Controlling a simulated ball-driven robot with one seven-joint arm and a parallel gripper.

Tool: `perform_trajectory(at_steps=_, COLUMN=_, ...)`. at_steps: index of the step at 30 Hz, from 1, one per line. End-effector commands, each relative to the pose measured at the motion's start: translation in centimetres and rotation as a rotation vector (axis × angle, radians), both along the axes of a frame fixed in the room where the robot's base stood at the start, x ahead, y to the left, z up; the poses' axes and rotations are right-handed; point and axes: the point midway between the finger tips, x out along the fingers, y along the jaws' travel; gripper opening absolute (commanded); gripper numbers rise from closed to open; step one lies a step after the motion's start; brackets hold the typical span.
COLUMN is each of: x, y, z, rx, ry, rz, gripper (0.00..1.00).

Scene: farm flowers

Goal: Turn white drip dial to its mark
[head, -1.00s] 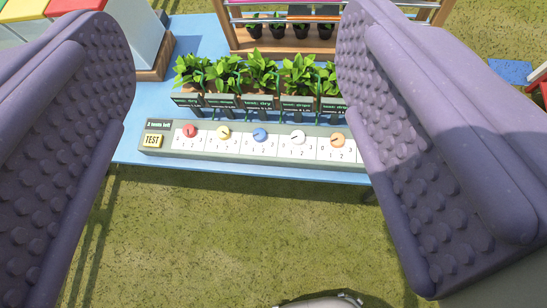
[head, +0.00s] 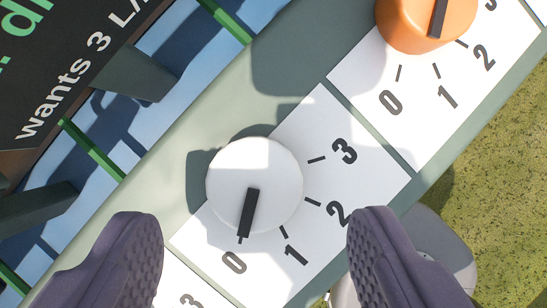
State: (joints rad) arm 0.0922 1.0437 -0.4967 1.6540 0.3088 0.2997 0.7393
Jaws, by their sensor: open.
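The white drip dial (head: 254,184) is a round white knob on a white scale plate (head: 315,205) marked 0, 1, 2 and 3. Its black pointer (head: 249,212) points at the 0 mark. My gripper (head: 245,262) is open, with a purple padded finger at the lower left and another at the lower right. The dial shows above and between the fingertips, and neither finger appears to touch it. A dark sign (head: 75,60) at the upper left reads "wants 3 L/", with the rest cut off.
An orange dial (head: 425,22) with its own scale sits close by at the upper right. Part of another scale (head: 190,298) shows at the bottom. Green stakes (head: 92,150) and sign supports stand left of the grey-green panel. Grass (head: 500,190) lies to the right.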

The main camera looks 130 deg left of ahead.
Motion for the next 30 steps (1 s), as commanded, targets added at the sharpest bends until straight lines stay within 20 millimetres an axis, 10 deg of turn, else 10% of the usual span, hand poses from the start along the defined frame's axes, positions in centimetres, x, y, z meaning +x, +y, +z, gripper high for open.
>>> perform_trajectory(at_steps=16, x=0.4, y=-1.3, z=-3.4, rx=0.001, ry=-0.001, rz=0.002, gripper=0.69)
perform_trajectory(at_steps=24, x=0.4, y=-1.3, z=-3.4, rx=0.001, ry=-0.001, rz=0.003, gripper=0.13)
perform_trajectory(at_steps=30, x=0.4, y=-1.3, z=-3.4, rx=0.000, ry=-0.002, rz=0.017, gripper=0.13)
